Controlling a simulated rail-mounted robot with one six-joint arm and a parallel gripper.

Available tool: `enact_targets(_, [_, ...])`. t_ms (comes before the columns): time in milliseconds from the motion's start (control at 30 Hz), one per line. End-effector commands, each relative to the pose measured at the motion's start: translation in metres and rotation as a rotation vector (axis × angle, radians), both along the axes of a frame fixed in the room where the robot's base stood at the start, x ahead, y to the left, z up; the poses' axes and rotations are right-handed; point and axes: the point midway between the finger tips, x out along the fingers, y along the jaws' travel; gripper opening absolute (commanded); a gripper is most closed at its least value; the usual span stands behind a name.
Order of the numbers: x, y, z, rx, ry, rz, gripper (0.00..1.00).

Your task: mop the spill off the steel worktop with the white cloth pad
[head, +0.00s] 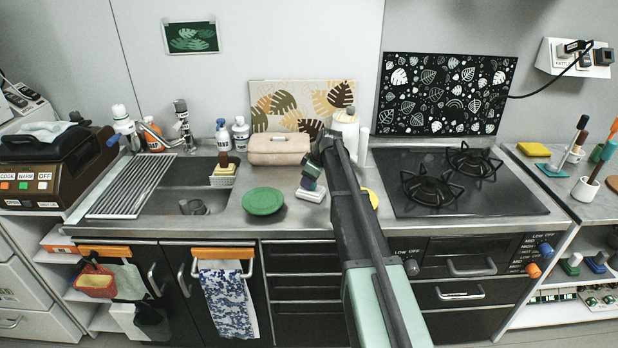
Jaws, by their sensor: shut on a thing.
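The white cloth pad (311,194) is at the tip of my gripper (310,178), low over or on the steel worktop (300,215), between the sink and the stove. The gripper points down and is shut on the pad; its fingers are small and dark here. I cannot tell whether the pad touches the steel. A flat yellow round shape (372,199) shows just right of my arm, partly hidden by it; I cannot tell if it is the spill or a dish. No other spill is clear.
A green round plate (263,202) lies left of the pad. A beige rolled towel (278,149) and a white bottle-like container (346,131) stand behind. The sink (190,198) is at left, the black stove (455,190) at right. Bare steel lies in front of the pad.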

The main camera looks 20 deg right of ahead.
Motion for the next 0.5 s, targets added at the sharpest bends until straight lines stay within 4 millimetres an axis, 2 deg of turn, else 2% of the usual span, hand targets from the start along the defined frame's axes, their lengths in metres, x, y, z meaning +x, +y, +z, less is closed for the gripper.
enact_targets(167, [0.000,0.000,0.003,-0.001,-0.001,0.000,0.00])
enact_targets(400, [0.000,0.000,0.031,-0.001,-0.001,0.000,0.00])
enact_targets(500, [0.000,0.000,0.033,-0.001,-0.001,0.000,0.00])
